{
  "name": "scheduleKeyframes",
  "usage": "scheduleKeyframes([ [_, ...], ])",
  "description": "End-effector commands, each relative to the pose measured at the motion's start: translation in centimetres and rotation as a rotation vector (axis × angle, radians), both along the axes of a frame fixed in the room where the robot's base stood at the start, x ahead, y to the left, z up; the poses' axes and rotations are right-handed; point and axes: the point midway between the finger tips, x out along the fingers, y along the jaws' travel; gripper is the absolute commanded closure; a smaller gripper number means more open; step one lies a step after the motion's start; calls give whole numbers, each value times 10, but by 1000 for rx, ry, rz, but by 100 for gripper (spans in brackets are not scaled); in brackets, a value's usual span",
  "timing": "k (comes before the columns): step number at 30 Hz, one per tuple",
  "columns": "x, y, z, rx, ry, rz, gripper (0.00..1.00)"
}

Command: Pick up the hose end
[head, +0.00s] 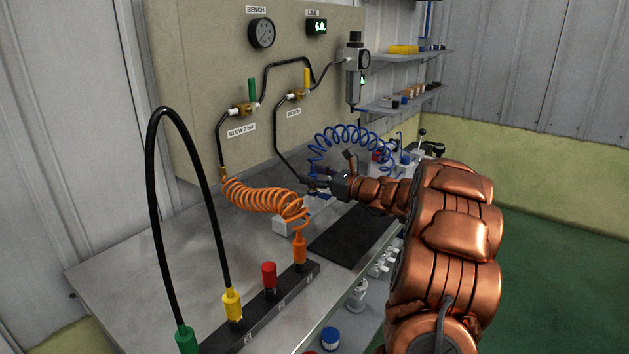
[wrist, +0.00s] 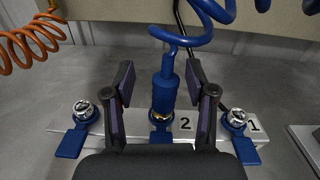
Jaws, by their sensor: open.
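The blue hose end (wrist: 164,92) is a blue cylinder at the lower end of a blue coiled hose (wrist: 203,32). In the wrist view it stands upright over a brassy fitting on a pale block (wrist: 207,141), beside the label 2. My gripper (wrist: 160,84) is open, with one finger on each side of the hose end and a gap visible on both sides. In the head view my gripper (head: 318,182) is low over the bench's far part, under the blue coil (head: 345,137). The hose end is hard to make out there.
Two metal fittings with blue tabs, left (wrist: 82,110) and right (wrist: 236,118), flank the hose end. An orange coiled hose (head: 262,197) hangs nearby. A black hose (head: 160,190) arches to a rack (head: 256,310) in front. A dark mat (head: 345,238) lies bare.

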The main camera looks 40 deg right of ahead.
Motion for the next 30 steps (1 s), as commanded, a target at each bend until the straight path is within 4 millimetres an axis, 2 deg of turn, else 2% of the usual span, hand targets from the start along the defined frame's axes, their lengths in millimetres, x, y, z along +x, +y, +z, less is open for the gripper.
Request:
scheduleKeyframes([
  [7,1,0,0,0,0,0,46],
  [23,1,1,0,0,1,1,100],
  [30,1,1,-1,-1,2,2,100],
])
